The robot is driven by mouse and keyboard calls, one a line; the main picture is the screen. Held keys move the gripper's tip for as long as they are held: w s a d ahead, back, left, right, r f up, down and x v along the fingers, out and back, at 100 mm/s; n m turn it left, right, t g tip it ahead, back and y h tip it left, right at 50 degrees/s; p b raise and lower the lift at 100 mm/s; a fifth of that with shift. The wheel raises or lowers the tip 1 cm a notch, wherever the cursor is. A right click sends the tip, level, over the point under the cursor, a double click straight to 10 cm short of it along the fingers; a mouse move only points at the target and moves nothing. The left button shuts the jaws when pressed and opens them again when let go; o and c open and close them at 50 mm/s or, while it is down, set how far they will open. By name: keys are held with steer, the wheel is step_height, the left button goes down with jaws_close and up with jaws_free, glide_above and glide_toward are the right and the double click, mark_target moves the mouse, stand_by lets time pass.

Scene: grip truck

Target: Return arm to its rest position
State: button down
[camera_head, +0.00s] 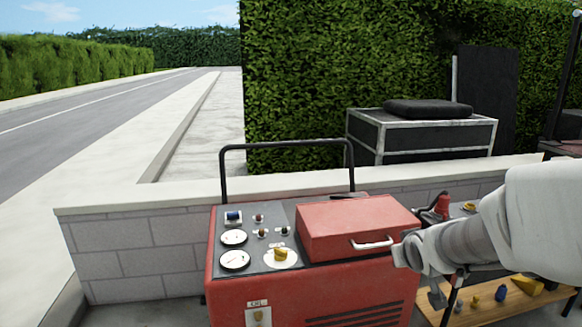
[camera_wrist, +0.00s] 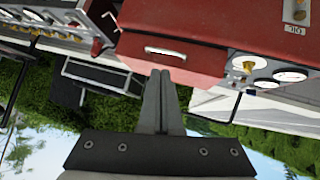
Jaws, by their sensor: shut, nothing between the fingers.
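My gripper (camera_wrist: 160,80) shows in the wrist view with its two dark fingers together and nothing between them. The wrist view is upside down, with the sky at its lower edge. The fingers point toward the red machine's box lid and its metal handle (camera_wrist: 165,52); they look apart from it, though the gap is hard to judge. In the head view my pale arm reaches in from the right edge, its end beside the right side of the red machine (camera_head: 270,300). I cannot clearly make out the fingertips there.
The machine has a gauge panel (camera_head: 259,240), a raised red lid (camera_head: 358,227) and a black rail (camera_head: 285,146). A wooden bench (camera_head: 510,305) with small objects stands at right. Behind are a low block wall (camera_head: 130,255), a black case (camera_head: 422,135) and a hedge (camera_head: 340,60).

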steer(key=s+a+r+g+y, duration=0.1)
steer(key=s+a+g, duration=0.15)
steer(key=s, duration=0.65)
steer(key=s+a+r+m+g, duration=0.15)
steer(key=s+a, duration=0.25)
steer(key=s, duration=0.4)
steer(key=s+a+r+n+g+y, duration=0.1)
steer(key=s+a+r, duration=0.15)
steer(key=s, duration=0.65)
step_height(320, 180, up, 21)
steer(key=p, duration=2.2)
steer(key=shift+w+a+r, duration=0.15)
steer(key=shift+w+a, duration=0.15)
steer(key=shift+m, duration=0.25)
